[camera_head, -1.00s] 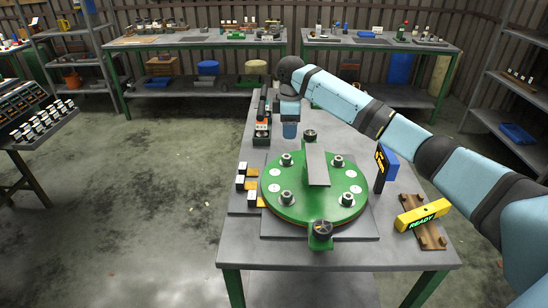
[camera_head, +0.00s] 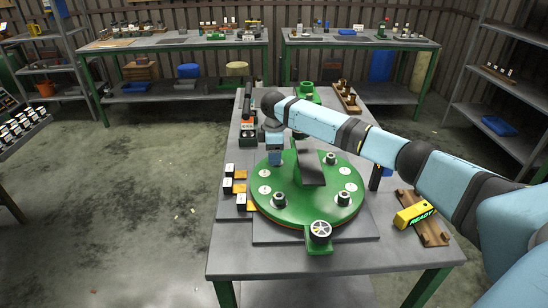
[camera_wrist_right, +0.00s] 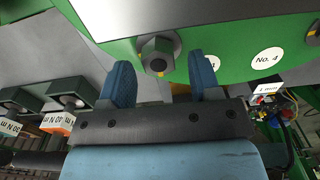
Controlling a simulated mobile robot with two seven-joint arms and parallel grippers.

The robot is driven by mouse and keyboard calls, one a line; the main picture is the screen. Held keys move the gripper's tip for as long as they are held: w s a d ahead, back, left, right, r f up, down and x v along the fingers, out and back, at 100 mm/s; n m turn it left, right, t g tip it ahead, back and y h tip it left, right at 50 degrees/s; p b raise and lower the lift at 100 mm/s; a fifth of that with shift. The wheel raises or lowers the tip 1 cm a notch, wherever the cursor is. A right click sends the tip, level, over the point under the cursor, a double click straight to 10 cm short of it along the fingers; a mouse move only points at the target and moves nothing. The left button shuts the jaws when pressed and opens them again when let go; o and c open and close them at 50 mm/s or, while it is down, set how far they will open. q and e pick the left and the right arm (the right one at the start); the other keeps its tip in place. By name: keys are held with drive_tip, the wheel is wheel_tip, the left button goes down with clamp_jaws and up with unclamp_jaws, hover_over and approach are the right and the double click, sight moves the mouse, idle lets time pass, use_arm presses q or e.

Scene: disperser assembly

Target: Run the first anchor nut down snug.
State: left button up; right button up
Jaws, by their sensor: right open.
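The round green plate (camera_head: 300,212) lies on the bench with grey hex nuts on it. Nuts show at the front left (camera_head: 279,200), front right (camera_head: 343,198) and back right (camera_head: 330,158). My right gripper (camera_head: 275,158) is at the plate's back left edge and hides that spot in the head view. In the right wrist view my right gripper (camera_wrist_right: 162,80) has its two blue fingers apart, with a hex nut (camera_wrist_right: 158,54) just beyond and between the fingertips. The nut shows a small yellow mark. I see no finger touching it. My left gripper is out of view.
A dark grey upright piece (camera_head: 311,167) stands mid-plate. A yellow tool reading READY (camera_head: 414,215) lies on a brown cradle (camera_head: 432,233) at right. Labelled blocks (camera_head: 240,187) stand left of the plate. A green flanged part (camera_head: 307,92) is farther back.

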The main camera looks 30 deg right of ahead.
drive_tip(key=shift+f, duration=0.75)
